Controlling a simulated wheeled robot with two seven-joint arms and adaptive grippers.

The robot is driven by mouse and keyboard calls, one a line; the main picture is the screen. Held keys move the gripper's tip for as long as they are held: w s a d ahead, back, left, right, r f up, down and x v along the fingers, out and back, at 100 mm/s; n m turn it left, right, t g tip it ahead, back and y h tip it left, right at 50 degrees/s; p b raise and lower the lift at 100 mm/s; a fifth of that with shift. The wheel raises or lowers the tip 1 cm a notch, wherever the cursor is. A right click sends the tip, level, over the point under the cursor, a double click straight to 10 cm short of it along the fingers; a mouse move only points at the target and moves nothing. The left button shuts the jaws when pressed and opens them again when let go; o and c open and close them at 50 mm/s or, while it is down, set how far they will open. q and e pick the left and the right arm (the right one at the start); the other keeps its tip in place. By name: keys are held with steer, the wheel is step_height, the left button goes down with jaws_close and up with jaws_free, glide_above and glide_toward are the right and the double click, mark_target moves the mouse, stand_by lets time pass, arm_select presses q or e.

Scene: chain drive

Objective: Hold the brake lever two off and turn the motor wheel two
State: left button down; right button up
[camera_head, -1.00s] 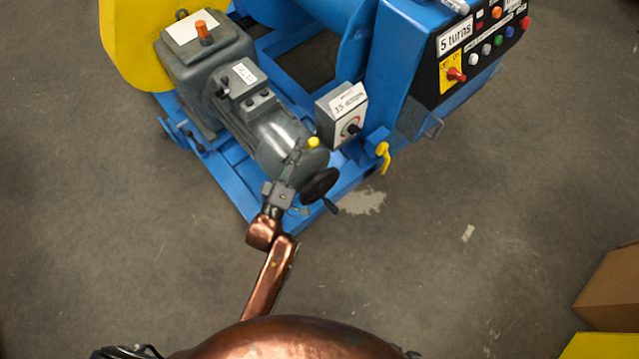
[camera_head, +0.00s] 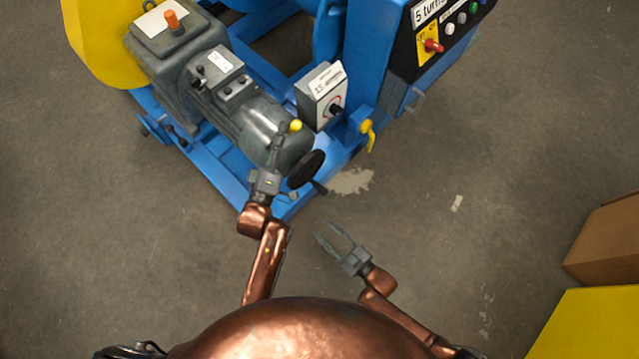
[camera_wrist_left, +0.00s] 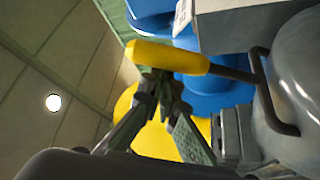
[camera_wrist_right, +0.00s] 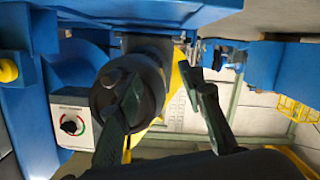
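The motor wheel two (camera_head: 306,168), a dark handwheel with a short crank handle (camera_head: 320,188), sits on the grey motor's (camera_head: 255,120) near end. It shows face-on in the right wrist view (camera_wrist_right: 150,82), partly behind a finger. The brake lever two has a yellow grip (camera_head: 295,126), large in the left wrist view (camera_wrist_left: 165,57). My left gripper (camera_head: 277,150) has its fingertips together against the grip's side, its fingers not around it; whether they touch cannot be told. My right gripper (camera_head: 332,237) is open and empty, in front of the wheel and apart from it.
A grey box with a dial (camera_head: 322,95) stands right of the motor. A yellow lever (camera_head: 369,135) sticks out below the blue cabinet (camera_head: 375,60) with its button panel. A brown box (camera_head: 610,235) and a yellow surface (camera_head: 590,325) are at the right. The floor between is clear.

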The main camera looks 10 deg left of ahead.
mark_target(320, 189)
steer(key=w+d+r+n+y, duration=0.2)
steer(key=w+d+n, duration=0.1)
steer(key=w+d, duration=0.2)
steer(key=w, duration=0.2)
steer(key=shift+w+r+n+t, duration=0.35)
steer(key=shift+n+t, duration=0.05)
steer(key=shift+d, duration=0.1)
steer(key=x, duration=1.2)
steer(key=shift+c, duration=0.3)
jaws_close()
